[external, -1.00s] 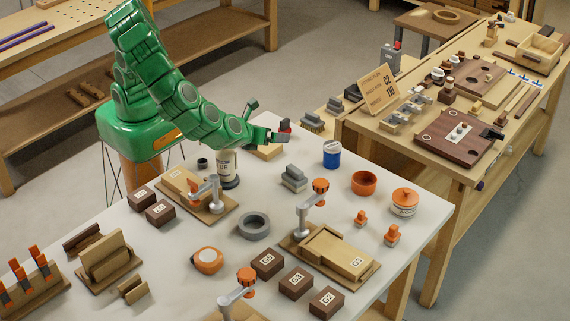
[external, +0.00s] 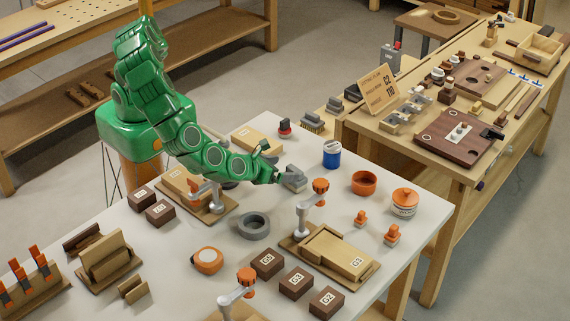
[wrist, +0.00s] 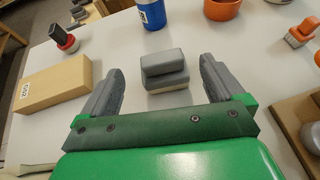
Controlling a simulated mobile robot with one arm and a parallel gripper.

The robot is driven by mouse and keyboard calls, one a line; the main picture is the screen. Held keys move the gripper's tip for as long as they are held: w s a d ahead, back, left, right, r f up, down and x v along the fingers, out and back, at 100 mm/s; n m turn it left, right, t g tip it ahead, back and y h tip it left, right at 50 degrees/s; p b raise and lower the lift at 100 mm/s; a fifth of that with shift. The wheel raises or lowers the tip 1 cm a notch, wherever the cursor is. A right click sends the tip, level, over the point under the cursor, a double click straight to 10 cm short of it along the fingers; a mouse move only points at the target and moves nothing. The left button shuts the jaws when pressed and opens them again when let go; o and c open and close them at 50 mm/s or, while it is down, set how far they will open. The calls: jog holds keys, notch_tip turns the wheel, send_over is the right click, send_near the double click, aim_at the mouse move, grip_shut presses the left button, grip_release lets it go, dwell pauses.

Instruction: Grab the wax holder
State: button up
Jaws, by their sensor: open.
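No readable label marks the wax holder, so I cannot tell for certain which thing it is. A grey stepped block (external: 296,180) with a pale base stands upright on the white table, straight ahead of my gripper (external: 279,177). In the wrist view the same block (wrist: 165,72) lies centred between the two grey fingers of my gripper (wrist: 160,66). The fingers are spread apart, with a gap on each side of the block, and hold nothing. In the external view my gripper hides part of the block's left side.
A blue can (external: 332,155), an orange open cup (external: 365,183) and an orange-lidded jar (external: 404,204) stand beyond the block. A wooden block (wrist: 52,84) lies left in the wrist view. A grey clamp with an orange knob (external: 320,186) stands close on the right.

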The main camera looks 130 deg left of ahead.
jog(key=shift+w+a+f, duration=0.2)
jog(key=shift+a+f, duration=0.35)
jog(key=shift+a, duration=0.1)
jog(key=shift+w+a+f, duration=0.15)
jog(key=shift+a+f, duration=0.4)
jog(key=shift+a, duration=0.05)
jog(key=shift+w+a+f, duration=0.15)
jog(key=shift+a+f, duration=0.15)
jog(key=shift+a, duration=0.35)
jog(key=shift+c, duration=0.3)
jog(key=c, duration=1)
